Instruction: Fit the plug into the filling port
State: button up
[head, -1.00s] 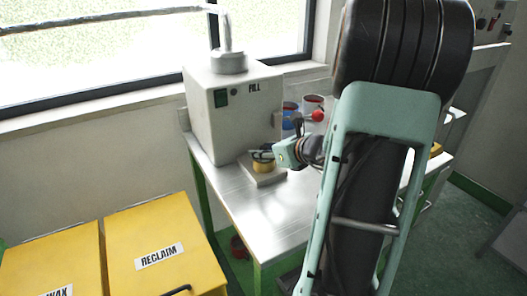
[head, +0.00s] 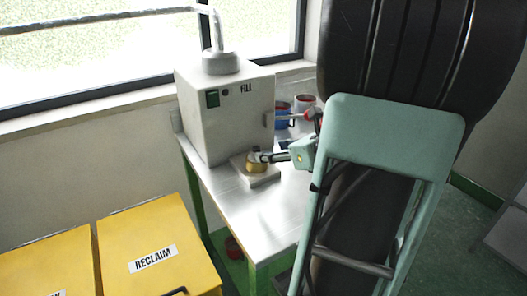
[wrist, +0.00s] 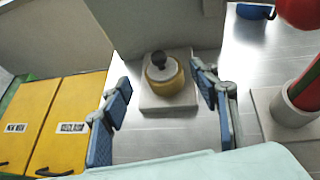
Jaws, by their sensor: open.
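A yellow round piece with a pale grey top and a black knob (wrist: 160,66) stands upright on a pale square block (wrist: 168,102) in the wrist view. I take the knobbed part to be the plug, but cannot tell for sure whether the yellow body is the filling port. The yellow piece also shows in the head view (head: 257,168), partly hidden by my gripper. My gripper (wrist: 161,78) is open, with one blue-padded finger to each side of the yellow piece. Clear gaps show between both fingers and the piece, and nothing is held.
A pale machine marked FILL (head: 228,118) stands just behind the block. Yellow bins (head: 160,245) stand left of the metal table (head: 240,203). The table front is clear.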

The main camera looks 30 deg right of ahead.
jog(key=shift+v, duration=1.55)
